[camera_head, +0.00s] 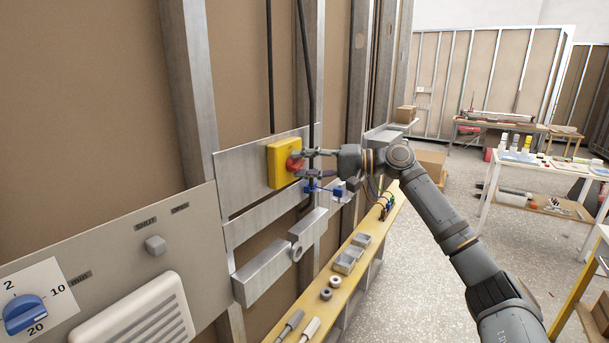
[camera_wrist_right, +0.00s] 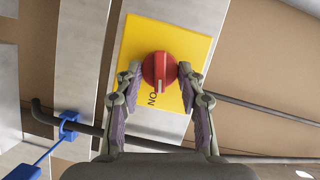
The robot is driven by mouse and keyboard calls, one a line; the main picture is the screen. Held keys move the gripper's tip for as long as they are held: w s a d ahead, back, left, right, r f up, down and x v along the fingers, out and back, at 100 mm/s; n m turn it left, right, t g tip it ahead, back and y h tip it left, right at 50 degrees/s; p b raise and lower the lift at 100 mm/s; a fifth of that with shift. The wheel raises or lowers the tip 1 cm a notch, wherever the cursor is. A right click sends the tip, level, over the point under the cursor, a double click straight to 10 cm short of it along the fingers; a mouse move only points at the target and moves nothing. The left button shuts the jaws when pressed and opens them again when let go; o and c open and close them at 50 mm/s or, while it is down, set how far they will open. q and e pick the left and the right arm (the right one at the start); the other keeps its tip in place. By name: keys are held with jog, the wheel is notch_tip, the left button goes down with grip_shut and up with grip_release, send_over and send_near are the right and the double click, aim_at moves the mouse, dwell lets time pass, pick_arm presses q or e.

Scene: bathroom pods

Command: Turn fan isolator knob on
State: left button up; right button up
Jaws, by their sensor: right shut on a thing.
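The fan isolator is a yellow box (camera_head: 281,158) on a metal plate on the stud wall, with a red rotary knob (camera_head: 294,164) on its face. In the right wrist view the red knob (camera_wrist_right: 159,72) sits in the middle of the yellow plate (camera_wrist_right: 165,35). Its pale mark points toward the "ON" lettering (camera_wrist_right: 152,98), which appears upside down. My right gripper (camera_head: 302,164) is at the knob, and its fingers (camera_wrist_right: 160,76) are shut on the knob from both sides. My left gripper is in neither view.
A yellow shelf (camera_head: 350,265) below holds metal rings and small boxes. Blue pipe clips (camera_head: 338,192) and black conduits are close to the gripper. A grey panel with a blue dial (camera_head: 25,314) and a white vent (camera_head: 137,318) is at lower left.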

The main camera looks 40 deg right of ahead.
jog(key=shift+f+m+t+y+b, duration=0.1)
jog(key=shift+m+t+y+b, duration=0.3)
jog(key=shift+m+b, duration=0.85)
jog(key=o, duration=1.2)
